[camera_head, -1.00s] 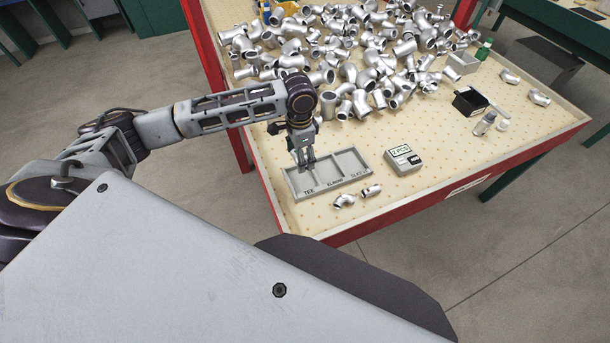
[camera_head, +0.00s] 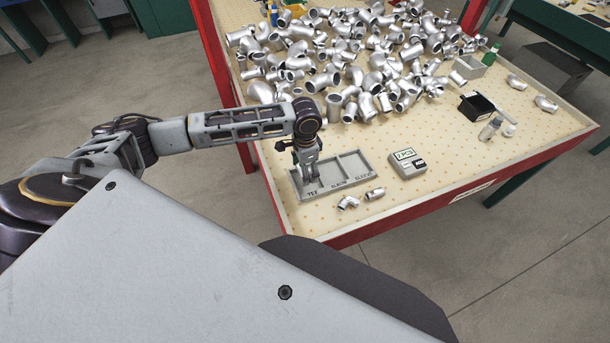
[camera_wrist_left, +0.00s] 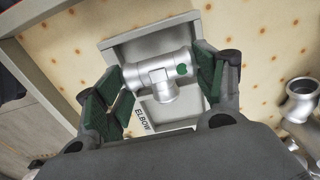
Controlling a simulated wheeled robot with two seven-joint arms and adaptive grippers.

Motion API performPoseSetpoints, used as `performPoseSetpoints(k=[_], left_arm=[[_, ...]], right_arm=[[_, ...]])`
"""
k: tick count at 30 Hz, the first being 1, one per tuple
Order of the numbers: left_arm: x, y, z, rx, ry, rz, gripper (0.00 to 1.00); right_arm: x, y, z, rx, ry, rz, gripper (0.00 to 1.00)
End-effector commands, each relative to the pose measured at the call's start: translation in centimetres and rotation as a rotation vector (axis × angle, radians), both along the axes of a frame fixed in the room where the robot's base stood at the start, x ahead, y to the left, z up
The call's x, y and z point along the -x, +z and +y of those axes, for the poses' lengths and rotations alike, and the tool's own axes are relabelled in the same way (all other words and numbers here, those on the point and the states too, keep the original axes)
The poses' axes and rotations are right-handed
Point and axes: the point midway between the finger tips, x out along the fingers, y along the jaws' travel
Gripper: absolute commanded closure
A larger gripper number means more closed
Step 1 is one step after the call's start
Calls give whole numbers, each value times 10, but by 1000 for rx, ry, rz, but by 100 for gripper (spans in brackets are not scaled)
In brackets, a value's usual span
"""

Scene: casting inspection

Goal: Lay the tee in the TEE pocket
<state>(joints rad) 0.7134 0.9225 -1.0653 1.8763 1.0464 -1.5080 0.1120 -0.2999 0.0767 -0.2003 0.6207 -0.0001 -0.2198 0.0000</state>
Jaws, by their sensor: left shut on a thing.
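The tee (camera_wrist_left: 162,75) is a silver pipe fitting with a green dot, seen in the left wrist view. My left gripper (camera_head: 311,181) is shut on it, with a green pad at each end of the tee. The grey tray (camera_head: 354,163) has pockets labelled TEE, ELBOW and SLEEVE. In the head view the fingertips are at the TEE pocket, at the tray's left end. Fingers hide most of the tee there. The tray also shows behind the tee in the left wrist view (camera_wrist_left: 152,44). I cannot tell whether the tee touches the pocket floor. My right gripper is out of view.
Two small fittings, an elbow (camera_head: 348,202) and another piece (camera_head: 375,193), lie in front of the tray. A grey counter box (camera_head: 408,163) reading 2 PCS stands to its right. A large pile of fittings (camera_head: 350,60) covers the table's back.

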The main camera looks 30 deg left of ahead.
Motion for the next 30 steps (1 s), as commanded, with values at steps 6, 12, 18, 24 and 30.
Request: performPoseSetpoints(k=[6, 12, 18, 24, 30], left_arm=[[0, 0, 0, 1, 0, -1, 69], [0, -7, 0, 1, 0, -1, 69], [0, -27, 0, 1, 1, 0, 69], [0, -37, 0, 1, -1, -2, 69], [0, -37, 0, 1, -1, -2, 69]], right_arm=[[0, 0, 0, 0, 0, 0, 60], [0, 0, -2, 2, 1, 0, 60], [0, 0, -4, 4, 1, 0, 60], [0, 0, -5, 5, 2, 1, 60], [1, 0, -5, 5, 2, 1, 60]])
